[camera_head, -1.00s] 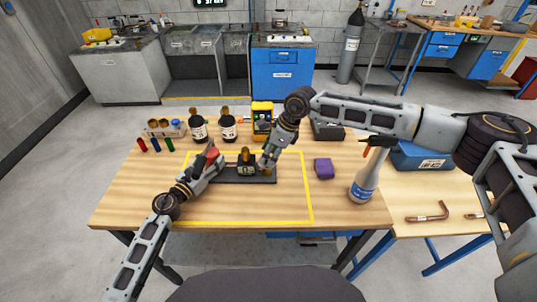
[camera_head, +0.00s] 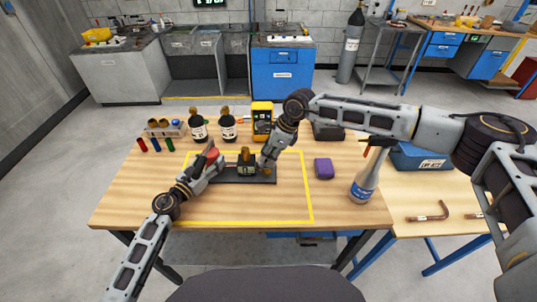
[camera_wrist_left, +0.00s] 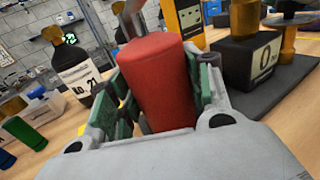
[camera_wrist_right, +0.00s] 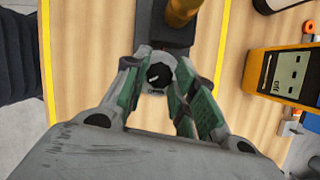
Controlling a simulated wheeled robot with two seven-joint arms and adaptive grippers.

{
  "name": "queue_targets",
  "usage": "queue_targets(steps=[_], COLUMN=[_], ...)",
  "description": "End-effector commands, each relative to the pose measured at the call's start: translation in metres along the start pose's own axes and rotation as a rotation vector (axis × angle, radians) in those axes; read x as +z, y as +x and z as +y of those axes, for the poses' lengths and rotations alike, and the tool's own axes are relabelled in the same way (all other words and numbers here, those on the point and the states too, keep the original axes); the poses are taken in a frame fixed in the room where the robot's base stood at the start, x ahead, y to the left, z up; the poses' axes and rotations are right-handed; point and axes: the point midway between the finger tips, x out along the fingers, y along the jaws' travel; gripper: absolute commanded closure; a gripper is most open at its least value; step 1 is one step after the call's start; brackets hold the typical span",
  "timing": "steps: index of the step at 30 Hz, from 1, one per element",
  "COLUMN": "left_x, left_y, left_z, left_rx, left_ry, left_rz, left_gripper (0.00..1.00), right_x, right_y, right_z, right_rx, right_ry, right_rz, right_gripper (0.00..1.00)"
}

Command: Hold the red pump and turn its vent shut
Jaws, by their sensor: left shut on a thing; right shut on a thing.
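The red pump (camera_wrist_left: 157,80) stands upright between the green-padded fingers of my left gripper (camera_wrist_left: 150,95), which is shut on it. In the head view the pump (camera_head: 212,155) is at the left end of a dark base (camera_head: 230,180). My right gripper (camera_wrist_right: 160,72) is shut around a small round black knob with a white mark (camera_wrist_right: 158,75), at the end of the dark base. This knob looks like the vent. In the head view my right gripper (camera_head: 267,160) is at the base's right end and hides the knob.
A black block with a round dial (camera_wrist_left: 263,57) sits on the base, with a brass part on top. Labelled dark bottles (camera_head: 198,128) and a yellow meter (camera_head: 262,118) stand behind. A purple block (camera_head: 324,168) is to the right. The front of the yellow-taped area is clear.

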Motion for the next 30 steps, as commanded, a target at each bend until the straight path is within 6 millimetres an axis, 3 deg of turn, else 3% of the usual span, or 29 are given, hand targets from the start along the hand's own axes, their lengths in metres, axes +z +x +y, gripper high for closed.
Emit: queue_targets(steps=[11, 30], left_x=[0.0014, 0.0015], left_y=[0.0003, 0.0003], left_z=[-0.0002, -0.0001], left_rx=[-0.001, -0.001], left_ry=[0.001, 0.001], left_rz=[-0.002, -0.002], left_gripper=[1.00, 1.00], right_x=[-0.0001, 0.0002], right_y=[-0.0007, -0.0001], right_z=[-0.0002, 0.0020], right_rx=[-0.033, -0.157], right_ry=[0.074, 0.377], right_rz=[0.001, 0.000], right_gripper=[0.97, 0.97])
